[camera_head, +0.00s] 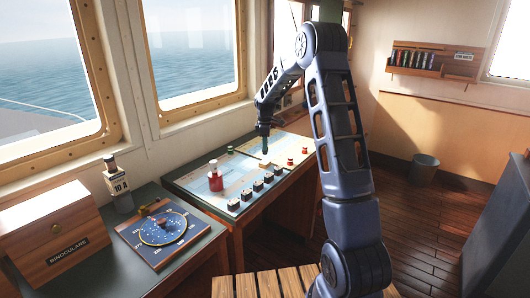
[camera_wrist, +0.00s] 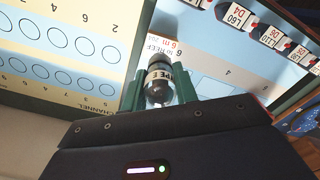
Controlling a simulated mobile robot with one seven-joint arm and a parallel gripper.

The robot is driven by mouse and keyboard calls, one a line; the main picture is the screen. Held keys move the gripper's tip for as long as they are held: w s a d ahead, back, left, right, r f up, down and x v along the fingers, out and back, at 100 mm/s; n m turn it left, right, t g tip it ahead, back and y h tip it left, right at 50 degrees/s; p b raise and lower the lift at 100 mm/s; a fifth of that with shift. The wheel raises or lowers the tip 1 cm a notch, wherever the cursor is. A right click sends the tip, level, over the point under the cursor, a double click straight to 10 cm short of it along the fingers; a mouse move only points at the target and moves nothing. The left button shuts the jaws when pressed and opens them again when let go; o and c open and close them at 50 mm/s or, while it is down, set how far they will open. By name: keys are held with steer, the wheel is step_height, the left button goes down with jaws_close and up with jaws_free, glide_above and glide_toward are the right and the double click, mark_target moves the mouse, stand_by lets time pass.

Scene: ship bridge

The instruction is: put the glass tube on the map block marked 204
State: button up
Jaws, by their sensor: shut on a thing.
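My gripper (camera_wrist: 158,92) is shut on a small glass tube (camera_wrist: 158,78) with dark ends and a pale printed band. The green fingers stand on both sides of it. In the head view my gripper (camera_head: 264,137) is low over the far part of the chart desk, and the tube is too small to make out. I cannot tell whether the tube touches the surface below.
Several dark blocks with white labels (camera_head: 246,194) line the desk's front edge. A red-and-white bottle (camera_head: 215,180) stands on the chart. Small red pieces (camera_head: 290,162) are right of my gripper. A channel sheet (camera_wrist: 60,50) lies beside the chart. A binoculars box (camera_head: 55,228) is left.

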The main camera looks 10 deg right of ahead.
steer(key=shift+f, duration=2.1)
steer(key=shift+f, duration=0.15)
steer(key=o, duration=1)
steer(key=shift+c, duration=0.2)
